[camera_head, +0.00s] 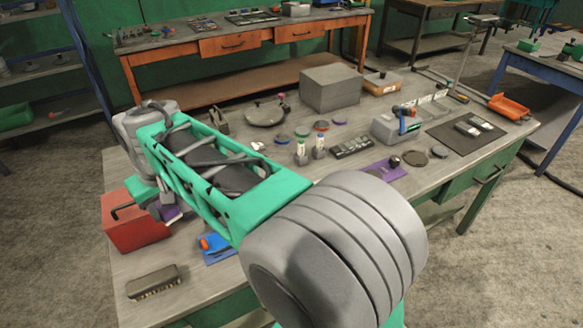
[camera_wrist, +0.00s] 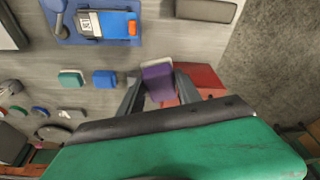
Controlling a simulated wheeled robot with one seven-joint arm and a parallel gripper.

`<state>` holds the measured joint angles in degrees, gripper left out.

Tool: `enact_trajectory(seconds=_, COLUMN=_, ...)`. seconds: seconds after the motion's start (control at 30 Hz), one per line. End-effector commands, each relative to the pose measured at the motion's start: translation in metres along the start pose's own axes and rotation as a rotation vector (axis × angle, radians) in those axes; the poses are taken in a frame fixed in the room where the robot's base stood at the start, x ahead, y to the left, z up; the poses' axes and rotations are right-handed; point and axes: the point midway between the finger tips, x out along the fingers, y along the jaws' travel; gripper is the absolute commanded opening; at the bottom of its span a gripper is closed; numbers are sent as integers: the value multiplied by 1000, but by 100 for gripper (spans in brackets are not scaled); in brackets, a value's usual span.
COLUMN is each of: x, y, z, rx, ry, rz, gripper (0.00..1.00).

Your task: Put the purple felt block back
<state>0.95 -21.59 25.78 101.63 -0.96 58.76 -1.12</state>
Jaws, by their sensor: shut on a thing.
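The purple felt block (camera_wrist: 158,82) has a pale top face and sits between the two fingers of my gripper (camera_wrist: 159,92) in the wrist view. My gripper is shut on it. In the head view a bit of the purple block (camera_head: 171,213) shows below my gripper (camera_head: 165,205), beside the red box (camera_head: 136,228). The wrist view shows the red box (camera_wrist: 208,79) behind and to the right of the block. I cannot tell whether the block touches the box or the bench. My green arm hides part of this area.
A blue tool with an orange end (camera_head: 214,244) lies near the red box. A brush (camera_head: 153,281) lies at the bench's near corner. In the wrist view a blue block (camera_wrist: 104,79) and a teal block (camera_wrist: 71,79) lie left of my gripper. A grey box (camera_head: 331,88) stands farther back.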

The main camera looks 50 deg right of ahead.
Motion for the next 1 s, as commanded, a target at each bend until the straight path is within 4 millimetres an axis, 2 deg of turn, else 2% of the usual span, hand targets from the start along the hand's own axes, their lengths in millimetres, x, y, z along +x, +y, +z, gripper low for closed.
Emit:
enact_trajectory(seconds=0.07, x=0, y=22, z=-2, rx=5, ry=-4, rz=2, gripper=0)
enact_trajectory(seconds=0.17, x=0, y=68, z=-1, rx=5, ry=-13, rz=1, gripper=0)
enact_trajectory(seconds=0.27, x=-1, y=127, z=8, rx=-2, ry=-18, rz=-3, gripper=0)
enact_trajectory(seconds=0.4, x=-8, y=210, z=35, rx=-24, ry=-14, rz=-14, gripper=0)
enact_trajectory(seconds=0.53, x=-16, y=270, z=69, rx=-50, ry=0, rz=-22, gripper=0)
enact_trajectory(seconds=0.63, x=-20, y=295, z=89, rx=-66, ry=9, rz=-25, gripper=0)
enact_trajectory(seconds=0.77, x=-20, y=309, z=96, rx=-80, ry=15, rz=-27, gripper=0)
enact_trajectory(seconds=0.87, x=-8, y=314, z=81, rx=-86, ry=15, rz=-31, gripper=0)
enact_trajectory(seconds=1.0, x=18, y=328, z=50, rx=-85, ry=13, rz=-32, gripper=0)
